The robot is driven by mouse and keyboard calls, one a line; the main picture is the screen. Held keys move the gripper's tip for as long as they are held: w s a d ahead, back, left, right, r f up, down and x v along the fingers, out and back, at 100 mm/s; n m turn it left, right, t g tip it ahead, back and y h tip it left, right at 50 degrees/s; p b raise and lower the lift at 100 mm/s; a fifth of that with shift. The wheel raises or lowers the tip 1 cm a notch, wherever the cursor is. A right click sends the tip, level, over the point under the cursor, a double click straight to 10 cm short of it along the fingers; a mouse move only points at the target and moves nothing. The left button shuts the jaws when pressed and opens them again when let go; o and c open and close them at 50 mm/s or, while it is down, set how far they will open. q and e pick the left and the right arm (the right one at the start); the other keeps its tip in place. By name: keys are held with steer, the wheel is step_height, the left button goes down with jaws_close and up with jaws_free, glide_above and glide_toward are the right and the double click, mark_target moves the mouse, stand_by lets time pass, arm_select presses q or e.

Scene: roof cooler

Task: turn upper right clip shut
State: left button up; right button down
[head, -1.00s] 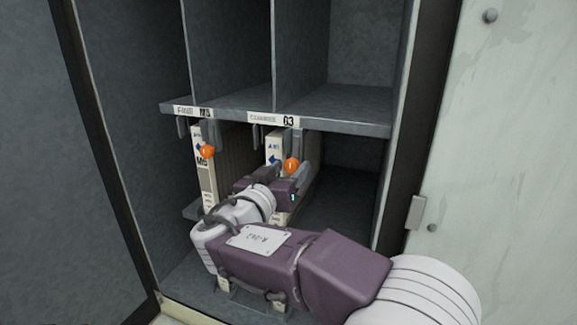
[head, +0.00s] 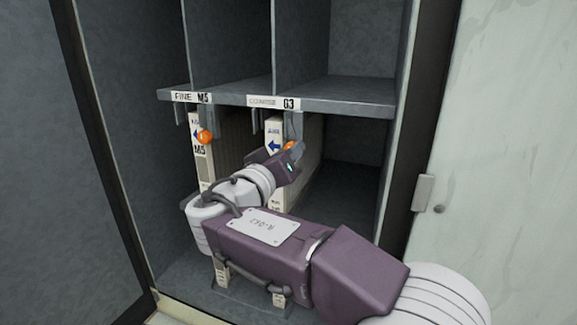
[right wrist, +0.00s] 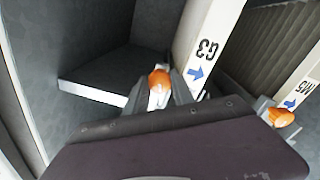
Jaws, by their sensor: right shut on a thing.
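The upper right clip (head: 289,146) has an orange knob at the top front of the right filter panel marked G3 (head: 274,128). My right gripper (head: 293,151) is shut on this clip, and the jaws and wrist hide much of it in the head view. In the right wrist view the orange knob (right wrist: 159,79) sits between the two grey fingers (right wrist: 160,95), beside the G3 panel (right wrist: 208,42). The exact angle of the clip is hard to tell. My left gripper is not in view.
Another orange clip (head: 205,137) is on the left filter panel marked M5 (head: 199,155). A shelf edge with labels (head: 330,116) runs just above both clips. The cabinet's right edge (head: 404,150) stands right of my arm. The bay right of G3 looks empty.

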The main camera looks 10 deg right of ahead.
steer(key=shift+n+b, duration=2.2)
steer(key=shift+n, duration=5)
steer(key=c, duration=1.1)
jaws_free()
